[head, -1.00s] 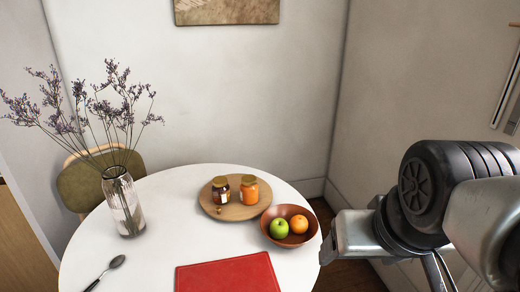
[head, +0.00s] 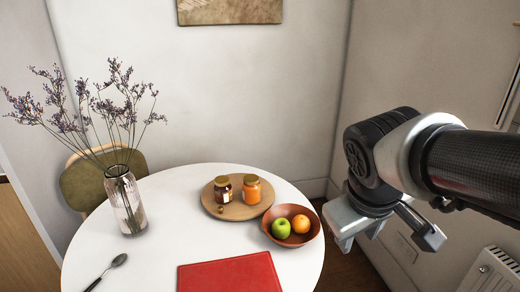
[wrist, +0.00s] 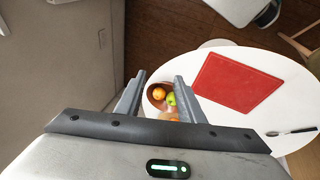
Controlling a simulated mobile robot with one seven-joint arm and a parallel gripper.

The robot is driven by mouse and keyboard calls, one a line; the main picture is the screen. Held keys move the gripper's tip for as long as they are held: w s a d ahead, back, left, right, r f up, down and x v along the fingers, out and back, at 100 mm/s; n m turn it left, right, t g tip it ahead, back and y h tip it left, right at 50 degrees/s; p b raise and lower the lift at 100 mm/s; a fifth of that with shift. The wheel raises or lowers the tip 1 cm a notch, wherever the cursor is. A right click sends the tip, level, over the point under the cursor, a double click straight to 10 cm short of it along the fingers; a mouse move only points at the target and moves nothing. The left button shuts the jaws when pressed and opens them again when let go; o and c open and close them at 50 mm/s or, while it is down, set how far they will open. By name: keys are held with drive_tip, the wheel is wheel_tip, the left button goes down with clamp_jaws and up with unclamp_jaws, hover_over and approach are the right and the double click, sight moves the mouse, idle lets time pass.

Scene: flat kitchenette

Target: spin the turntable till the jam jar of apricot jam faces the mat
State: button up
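The turntable (head: 236,211) is a round wooden board at the back of the white table. The apricot jam jar (head: 252,192), orange with a gold lid, stands on its back right. A dark jam jar (head: 223,192) stands just left of it. A small knob (head: 221,210) sits at the board's front left. The red mat (head: 230,275) lies at the table's front. My gripper (head: 388,238) is open and empty, right of the table and apart from the turntable. In the wrist view its fingers (wrist: 157,97) are spread; they and the gripper body hide most of the turntable.
A brown bowl (head: 310,240) with a green apple and an orange stands right of the turntable, near my gripper's side. A glass vase (head: 126,205) with dried flowers stands left. A spoon (head: 107,271) lies front left. A wall (head: 240,100) is close behind.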

drive_tip(key=w+a+f+n+h, duration=0.2)
drive_tip(key=w+f+n, duration=0.15)
drive_tip(key=w, duration=0.25)
drive_tip(key=w+a+f+n+h, duration=0.1)
drive_tip(key=w+a+f+n, duration=0.1)
drive_tip(key=w+n, duration=0.35)
drive_tip(key=n+t+y+b, duration=0.1)
drive_tip(key=n+t+y, duration=0.2)
drive_tip(key=n+t, duration=1.2)
approach(220, 208)
drive_tip(key=w+n+g, duration=0.2)
drive_tip(key=w, duration=0.1)
drive_tip(key=w+n+g+b, duration=0.1)
drive_tip(key=w+n+g, duration=0.1)
drive_tip(key=w, duration=0.1)
drive_tip(key=w+d+r+n+g+b, duration=0.1)
drive_tip(key=w+n+g, duration=0.1)
drive_tip(key=w, duration=0.2)
drive_tip(key=shift+w+r, duration=0.1)
drive_tip(key=shift+w, duration=0.05)
clamp_jaws()
